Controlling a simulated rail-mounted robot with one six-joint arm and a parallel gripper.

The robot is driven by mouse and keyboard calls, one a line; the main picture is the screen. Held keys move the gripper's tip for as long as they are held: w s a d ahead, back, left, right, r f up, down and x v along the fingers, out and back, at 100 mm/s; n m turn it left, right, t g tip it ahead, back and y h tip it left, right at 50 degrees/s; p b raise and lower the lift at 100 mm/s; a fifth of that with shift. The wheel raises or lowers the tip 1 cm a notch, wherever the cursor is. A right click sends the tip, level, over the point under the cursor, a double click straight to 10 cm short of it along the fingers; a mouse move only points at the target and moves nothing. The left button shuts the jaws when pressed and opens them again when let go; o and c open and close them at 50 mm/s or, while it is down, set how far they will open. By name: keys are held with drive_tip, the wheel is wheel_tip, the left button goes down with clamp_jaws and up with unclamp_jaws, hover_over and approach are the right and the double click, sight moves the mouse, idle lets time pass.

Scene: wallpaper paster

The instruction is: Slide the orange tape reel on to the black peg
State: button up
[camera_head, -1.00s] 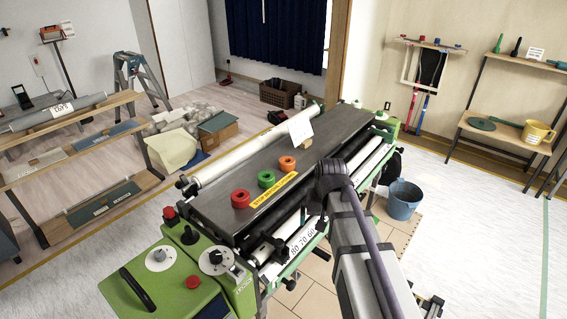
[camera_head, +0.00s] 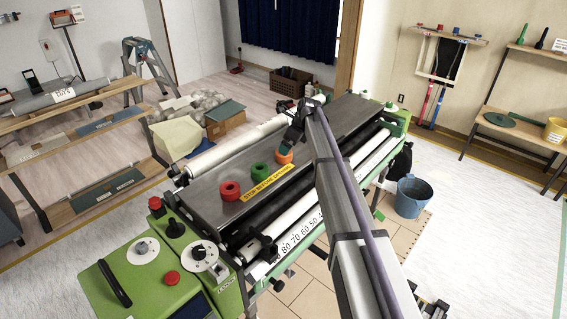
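The orange tape reel (camera_head: 284,157) lies on the dark top of the green wallpaper machine (camera_head: 228,208), at the right end of a row of three reels. The green reel (camera_head: 260,171) and red reel (camera_head: 230,190) are left of it. My gripper (camera_head: 291,141) is just above and behind the orange reel, and the reel is partly covered by my arm. I cannot tell whether the gripper touches the reel or how its fingers stand. I cannot single out the black peg with certainty; part of the machine top is hidden behind my arm.
A white roller (camera_head: 225,152) runs along the far edge of the top and another (camera_head: 345,170) along the near side. A green control box (camera_head: 150,280) with knobs and a black lever stands at the lower left. A blue bucket (camera_head: 412,198) stands on the floor right.

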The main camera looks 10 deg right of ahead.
drive_tip(key=shift+x, duration=1)
drive_tip(key=b+x, duration=0.5)
drive_tip(key=shift+r, duration=0.25)
drive_tip(key=shift+w+f, duration=0.1)
drive_tip(key=shift+c, duration=0.9)
drive_tip(key=c, duration=0.8)
drive_tip(key=shift+c, duration=0.2)
